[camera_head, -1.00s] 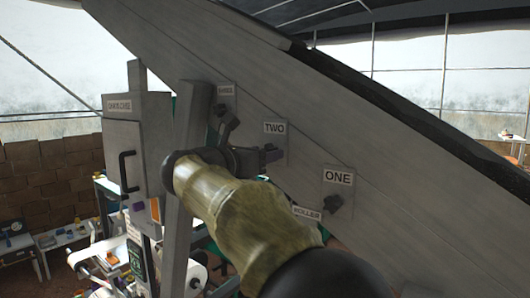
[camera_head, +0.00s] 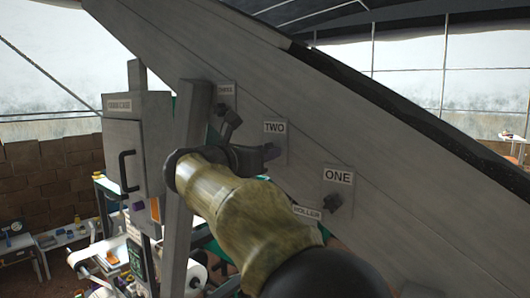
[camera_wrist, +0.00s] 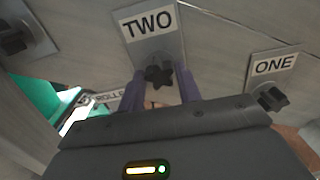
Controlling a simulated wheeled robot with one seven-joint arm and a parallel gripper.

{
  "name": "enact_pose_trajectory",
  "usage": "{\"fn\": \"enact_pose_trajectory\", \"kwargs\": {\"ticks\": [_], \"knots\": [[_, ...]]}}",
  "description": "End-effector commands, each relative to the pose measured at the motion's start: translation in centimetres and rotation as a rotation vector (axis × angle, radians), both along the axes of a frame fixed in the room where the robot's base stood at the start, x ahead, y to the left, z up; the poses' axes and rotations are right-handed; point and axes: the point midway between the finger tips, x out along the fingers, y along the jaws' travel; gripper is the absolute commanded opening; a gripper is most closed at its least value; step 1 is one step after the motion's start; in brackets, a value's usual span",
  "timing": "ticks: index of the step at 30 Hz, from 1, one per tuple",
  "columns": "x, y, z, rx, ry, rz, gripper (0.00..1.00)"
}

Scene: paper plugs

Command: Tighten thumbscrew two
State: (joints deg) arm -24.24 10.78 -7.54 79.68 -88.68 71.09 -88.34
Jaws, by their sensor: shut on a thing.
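The dark star-shaped thumbscrew two (camera_wrist: 159,74) sits on its plate under the label TWO (camera_wrist: 149,25) in the wrist view. In the head view the label TWO (camera_head: 274,128) shows on the grey sloping panel. My gripper (camera_wrist: 160,90) has its two purple fingers on either side of the thumbscrew, shut on it. In the head view my gripper (camera_head: 268,152) reaches the plate below the label, and its body hides most of the thumbscrew.
Thumbscrew one (camera_head: 334,201) is lower right under the label ONE (camera_head: 338,177). Thumbscrew three (camera_head: 230,114) is upper left, close to my wrist. A grey post (camera_head: 184,190) and a cabinet with a handle (camera_head: 138,160) stand left of my arm.

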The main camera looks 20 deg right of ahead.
Motion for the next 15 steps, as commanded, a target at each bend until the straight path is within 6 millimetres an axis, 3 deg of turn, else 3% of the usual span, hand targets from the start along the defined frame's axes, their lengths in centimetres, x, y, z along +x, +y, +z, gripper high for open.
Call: {"fn": "enact_pose_trajectory", "kwargs": {"ticks": [15], "knots": [[-0.02,-0.03,-0.19,0.146,-0.206,0.000,0.10]]}}
